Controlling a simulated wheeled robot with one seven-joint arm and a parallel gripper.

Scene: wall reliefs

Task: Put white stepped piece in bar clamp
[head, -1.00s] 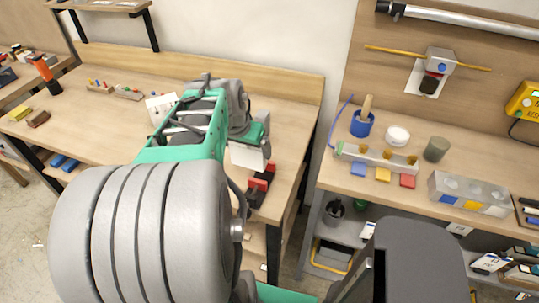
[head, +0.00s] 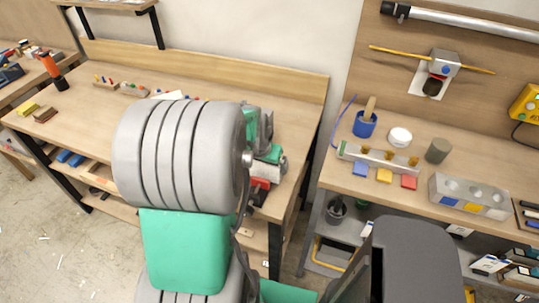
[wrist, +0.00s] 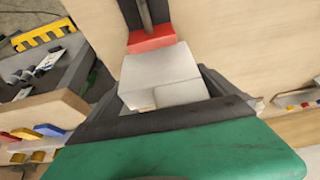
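The white stepped piece (wrist: 162,72) sits between the dark fingers of my gripper (wrist: 168,100) in the wrist view, its step facing the camera. The fingers appear closed on its sides. The bar clamp shows a red jaw (wrist: 150,40) and a grey bar (wrist: 146,12) just beyond the piece. The piece's far edge meets the red jaw in the picture; I cannot tell whether they touch. In the head view, the piece (head: 266,171) is a small white patch above the red and black clamp (head: 259,187) at the bench's right end. My arm hides most of this.
The wooden bench (head: 75,110) has a back board and small items at its far left. A gap separates it from the right bench, which holds a blue cup (head: 364,124), a white disc (head: 400,136), a grey cylinder (head: 437,151) and a grey holed block (head: 468,196).

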